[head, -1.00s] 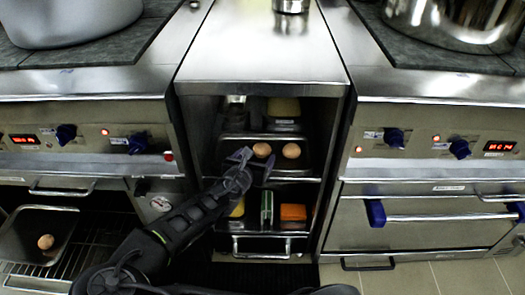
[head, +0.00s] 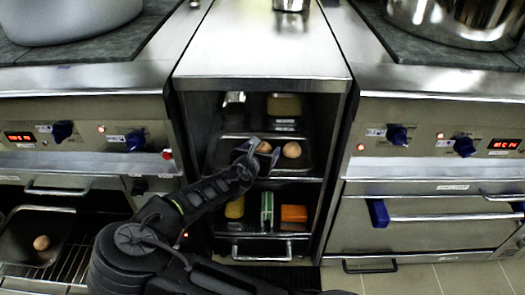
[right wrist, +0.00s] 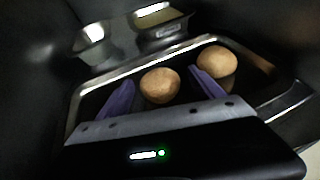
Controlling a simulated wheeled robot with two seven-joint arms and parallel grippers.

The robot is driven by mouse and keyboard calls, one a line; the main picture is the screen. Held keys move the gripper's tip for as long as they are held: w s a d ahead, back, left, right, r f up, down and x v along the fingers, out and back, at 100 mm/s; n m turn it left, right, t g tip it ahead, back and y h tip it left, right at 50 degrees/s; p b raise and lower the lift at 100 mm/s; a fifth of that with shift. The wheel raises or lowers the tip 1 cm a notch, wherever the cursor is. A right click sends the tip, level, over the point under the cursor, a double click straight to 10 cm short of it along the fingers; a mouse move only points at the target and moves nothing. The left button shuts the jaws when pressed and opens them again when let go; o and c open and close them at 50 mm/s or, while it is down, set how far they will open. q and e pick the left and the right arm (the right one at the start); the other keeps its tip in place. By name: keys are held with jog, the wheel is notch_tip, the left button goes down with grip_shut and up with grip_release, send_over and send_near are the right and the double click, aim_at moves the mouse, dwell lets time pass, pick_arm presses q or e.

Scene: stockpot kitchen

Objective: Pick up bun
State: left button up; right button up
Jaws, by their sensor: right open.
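Two round brown buns sit on a dark metal tray (head: 222,160) on the upper shelf of the middle cabinet. The left bun (head: 264,147) is partly hidden by my right gripper (head: 258,150); the right bun (head: 292,150) is clear of it. In the right wrist view the left bun (right wrist: 160,85) shows between the two purple fingers, a little beyond them, and the right bun (right wrist: 216,62) is beyond the right finger. My right gripper is open and empty. Another bun (head: 41,243) lies in a pan (head: 14,240) in the oven at far left. My left gripper is not in view.
Containers (head: 284,106) stand behind the tray. The cabinet's side walls (head: 337,140) are close on both sides. On the lower shelf are a yellow item (head: 235,208), a green one (head: 267,208) and an orange block (head: 293,214). Ovens flank the cabinet.

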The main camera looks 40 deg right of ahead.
jog(key=shift+c, duration=0.6)
jog(key=c, duration=1.3)
